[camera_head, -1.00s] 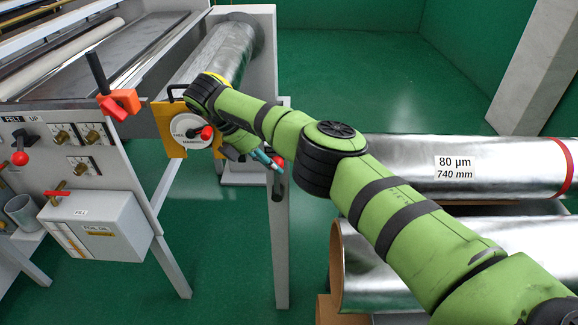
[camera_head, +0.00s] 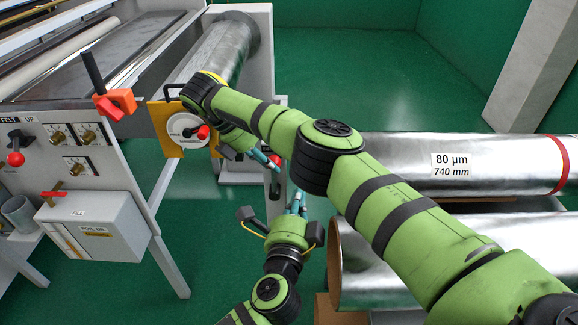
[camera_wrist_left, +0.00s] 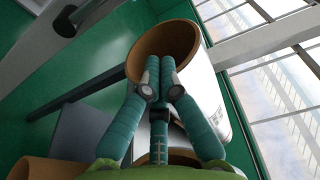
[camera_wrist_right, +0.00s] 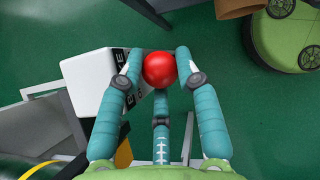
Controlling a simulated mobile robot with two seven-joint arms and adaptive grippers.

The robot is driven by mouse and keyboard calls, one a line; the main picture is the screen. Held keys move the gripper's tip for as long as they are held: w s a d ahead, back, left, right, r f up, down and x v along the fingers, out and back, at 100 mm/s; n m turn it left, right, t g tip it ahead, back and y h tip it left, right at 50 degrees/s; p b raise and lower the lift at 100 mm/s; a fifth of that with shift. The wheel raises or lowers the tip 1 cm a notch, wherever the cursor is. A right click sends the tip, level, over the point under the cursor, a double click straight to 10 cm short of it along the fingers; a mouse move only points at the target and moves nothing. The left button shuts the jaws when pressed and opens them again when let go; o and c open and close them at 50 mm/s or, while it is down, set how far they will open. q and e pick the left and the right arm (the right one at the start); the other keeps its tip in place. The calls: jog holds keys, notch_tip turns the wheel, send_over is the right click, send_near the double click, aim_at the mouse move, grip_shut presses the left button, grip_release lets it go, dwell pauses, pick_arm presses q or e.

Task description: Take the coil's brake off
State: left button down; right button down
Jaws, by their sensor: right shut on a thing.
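The brake's red ball knob (camera_wrist_right: 159,69) sits between the fingers of my right gripper (camera_wrist_right: 159,57), which is shut on it. In the head view a bit of the red knob (camera_head: 276,160) shows beside my right gripper (camera_head: 266,159), in front of the grey post. A dark lever part (camera_head: 275,188) hangs below it. The foil coil (camera_head: 221,50) lies in the stand behind. My left gripper (camera_head: 297,201) is empty, fingers together and pointing up, below and right of the knob. The left wrist view shows its closed fingertips (camera_wrist_left: 160,64) in front of a cardboard core.
Large foil rolls (camera_head: 400,160) lie at the right, close to my right arm. A yellow plate with a white dial (camera_head: 187,130) is left of the post. The control panel (camera_head: 85,150) stands at the left. Green floor (camera_head: 380,85) is open behind.

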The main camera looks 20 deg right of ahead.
aim_at(274, 178)
jog(key=shift+w+r, duration=0.15)
jog(key=shift+r, duration=0.05)
pick_arm(q)
jog(key=x, duration=1)
jog(key=a, duration=0.3)
jog(key=shift+w+a+r, duration=0.3)
jog(key=shift+w+r, duration=0.1)
jog(key=shift+a, duration=0.15)
